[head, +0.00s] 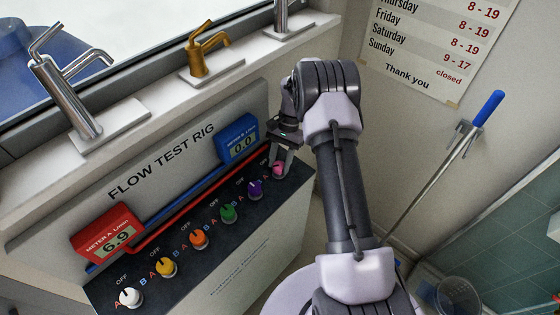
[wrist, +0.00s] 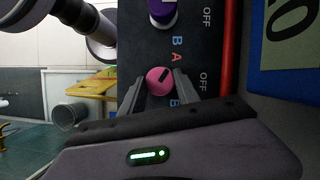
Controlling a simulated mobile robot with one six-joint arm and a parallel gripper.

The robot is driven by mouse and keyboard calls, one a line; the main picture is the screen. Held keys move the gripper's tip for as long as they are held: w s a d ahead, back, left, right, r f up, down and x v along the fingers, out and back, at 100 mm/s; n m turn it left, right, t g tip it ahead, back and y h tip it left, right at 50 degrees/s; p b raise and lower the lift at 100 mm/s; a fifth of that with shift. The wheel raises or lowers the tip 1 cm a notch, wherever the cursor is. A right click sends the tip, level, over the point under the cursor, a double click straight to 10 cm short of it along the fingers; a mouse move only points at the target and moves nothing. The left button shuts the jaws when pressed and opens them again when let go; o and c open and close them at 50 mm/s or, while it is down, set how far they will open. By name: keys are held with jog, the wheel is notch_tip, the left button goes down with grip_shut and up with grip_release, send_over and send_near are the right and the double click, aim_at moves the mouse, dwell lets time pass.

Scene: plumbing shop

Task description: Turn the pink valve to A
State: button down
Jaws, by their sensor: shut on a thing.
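The pink valve (head: 278,169) is the knob at the far right end of the dark panel on the flow test rig. My gripper (head: 282,160) is down at it and partly covers it in the head view. In the wrist view the pink valve (wrist: 157,82) sits between my two fingers (wrist: 158,88), which are shut on its sides. A dark pointer line on the knob slants to the upper right, toward the side of its A label (wrist: 177,56). Its OFF label (wrist: 203,82) is to the right, and its B label (wrist: 174,103) is partly hidden by a finger.
The purple valve (head: 255,189) is the close neighbour, with green, orange, yellow and white (head: 130,297) valves farther left. The red meter A (head: 107,237) reads 6.9. The blue meter B (head: 237,138) reads 0.0. Taps stand on the ledge above.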

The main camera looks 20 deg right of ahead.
dwell(0.4)
jog(key=c, duration=0.9)
grip_release()
jog(key=p+v, duration=0.3)
jog(key=v, duration=1.4)
jog(key=shift+w+r+p, duration=0.15)
jog(key=shift+r+p, duration=0.05)
jog(key=shift+p, duration=0.2)
